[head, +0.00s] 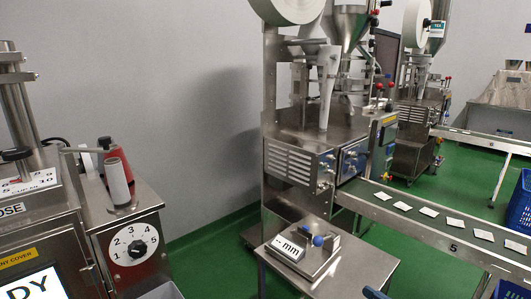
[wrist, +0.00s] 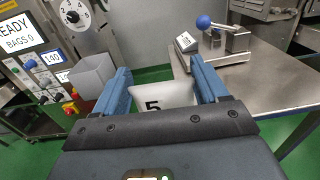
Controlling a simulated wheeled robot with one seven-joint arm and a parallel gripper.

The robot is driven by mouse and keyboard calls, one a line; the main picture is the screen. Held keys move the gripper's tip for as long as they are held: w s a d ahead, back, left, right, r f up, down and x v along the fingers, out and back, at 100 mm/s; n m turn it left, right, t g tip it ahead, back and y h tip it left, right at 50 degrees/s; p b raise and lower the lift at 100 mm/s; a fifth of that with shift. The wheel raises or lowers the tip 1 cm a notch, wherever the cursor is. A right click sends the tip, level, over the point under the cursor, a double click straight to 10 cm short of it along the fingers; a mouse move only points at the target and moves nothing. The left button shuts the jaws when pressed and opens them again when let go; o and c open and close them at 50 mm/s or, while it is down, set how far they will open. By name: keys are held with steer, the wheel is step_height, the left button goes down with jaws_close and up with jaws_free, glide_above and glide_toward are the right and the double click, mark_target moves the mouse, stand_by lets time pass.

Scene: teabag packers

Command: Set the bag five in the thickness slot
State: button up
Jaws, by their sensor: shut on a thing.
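The bag five (wrist: 178,94), a white bag with a black "5", is between the two blue fingers of my gripper (wrist: 160,66) in the wrist view. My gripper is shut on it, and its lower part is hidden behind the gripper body. The thickness gauge, with a grey "mm" display (head: 286,249), a blue knob and a metal frame, stands on a small steel table (head: 355,272) in the head view. It also shows in the wrist view at the top right (wrist: 238,42), beyond the right finger. The bag is apart from it. The slot itself is not clear.
A steel packing machine (head: 300,155) stands behind the small table. A machine with a numbered dial (head: 136,245) is at the left. Green floor shows between them.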

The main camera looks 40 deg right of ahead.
steer(key=w+a+f, duration=0.3)
steer(key=w+a, duration=0.5)
steer(key=a, duration=0.3)
steer(key=w+a+f+h, duration=0.1)
steer(key=w+a+f, duration=0.1)
steer(key=w+a, duration=0.6)
steer(key=shift+w+a+f, duration=0.25)
steer(key=shift+a+f, duration=0.15)
steer(key=shift+a, duration=1.2)
steer(key=shift+w+a+r, duration=0.15)
steer(key=shift+w+r, duration=0.1)
steer(key=shift+w, duration=0.15)
